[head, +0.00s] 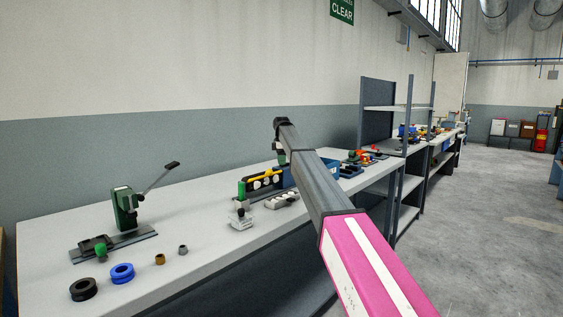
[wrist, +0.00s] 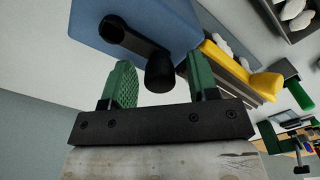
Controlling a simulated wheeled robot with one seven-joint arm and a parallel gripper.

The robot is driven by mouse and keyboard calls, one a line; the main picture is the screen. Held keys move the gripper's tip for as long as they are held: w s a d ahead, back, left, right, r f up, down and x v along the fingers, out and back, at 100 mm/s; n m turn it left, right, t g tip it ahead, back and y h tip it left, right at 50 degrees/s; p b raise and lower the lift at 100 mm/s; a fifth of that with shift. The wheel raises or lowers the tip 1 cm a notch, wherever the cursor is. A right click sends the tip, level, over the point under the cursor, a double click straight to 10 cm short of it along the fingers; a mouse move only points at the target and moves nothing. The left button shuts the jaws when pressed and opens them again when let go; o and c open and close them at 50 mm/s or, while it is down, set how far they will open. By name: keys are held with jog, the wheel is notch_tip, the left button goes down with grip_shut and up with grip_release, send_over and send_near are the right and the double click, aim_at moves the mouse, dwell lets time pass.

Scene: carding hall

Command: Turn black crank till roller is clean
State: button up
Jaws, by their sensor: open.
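The black crank (wrist: 132,40) shows in the wrist view on a blue housing (wrist: 178,18). Its arm runs from a round hub to a dark knob (wrist: 160,73). My gripper (wrist: 158,72) is open, with one green finger on each side of the knob. A gap shows between the knob and each finger; I cannot tell how deep the knob sits between them. In the head view my gripper (head: 281,157) is over the bench beside the blue housing (head: 326,168), and my arm hides the crank there. I cannot make out the roller's surface.
A yellow bar (wrist: 228,66) lies close to the right finger in the wrist view. On the bench (head: 185,205) stand a green lever press (head: 125,207), a black ring (head: 84,289) and a blue ring (head: 122,273).

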jog(key=shift+f, duration=0.2)
jog(key=c, duration=0.9)
jog(key=shift+w+a, duration=0.1)
